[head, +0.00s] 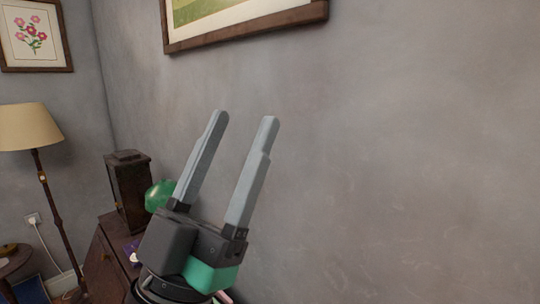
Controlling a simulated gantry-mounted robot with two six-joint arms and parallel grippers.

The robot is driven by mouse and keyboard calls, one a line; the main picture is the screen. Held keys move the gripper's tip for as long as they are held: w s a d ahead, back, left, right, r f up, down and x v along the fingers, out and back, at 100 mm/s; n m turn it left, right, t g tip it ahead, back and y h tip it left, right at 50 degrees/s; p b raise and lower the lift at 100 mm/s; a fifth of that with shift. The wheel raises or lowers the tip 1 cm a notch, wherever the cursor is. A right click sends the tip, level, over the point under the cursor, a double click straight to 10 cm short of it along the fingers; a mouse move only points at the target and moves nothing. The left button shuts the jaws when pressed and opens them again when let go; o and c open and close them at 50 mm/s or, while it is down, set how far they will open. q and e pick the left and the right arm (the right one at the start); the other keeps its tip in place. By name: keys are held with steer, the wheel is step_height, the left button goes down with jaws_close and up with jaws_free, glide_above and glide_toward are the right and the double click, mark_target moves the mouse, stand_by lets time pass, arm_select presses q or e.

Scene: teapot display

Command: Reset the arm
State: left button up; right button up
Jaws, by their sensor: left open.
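My left gripper (244,114) is in the middle of the head view, with its two long grey fingers pointing up and apart. It is open, and nothing is between the fingers. Bare grey wall shows behind it. My right gripper is out of view. No teapot can be made out with certainty. A rounded green object (158,196) shows partly behind the gripper's left side, and the rest of it is hidden.
A dark wooden cabinet (104,262) stands at the lower left with a dark box-like lantern (128,190) on it. A floor lamp (30,127) and a small round table (14,262) are at the far left. Framed pictures hang above. The right side shows only wall.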

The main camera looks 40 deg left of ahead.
arm_select(q)
steer(key=d+h, duration=0.1)
steer(key=h, duration=0.1)
steer(key=d+m+h, duration=0.1)
steer(key=h, duration=0.1)
steer(key=d+f+g+h, duration=0.1)
steer(key=d+h, duration=0.1)
steer(key=shift+w+m, duration=0.25)
steer(key=shift+m, duration=0.15)
steer(key=shift+r, duration=0.15)
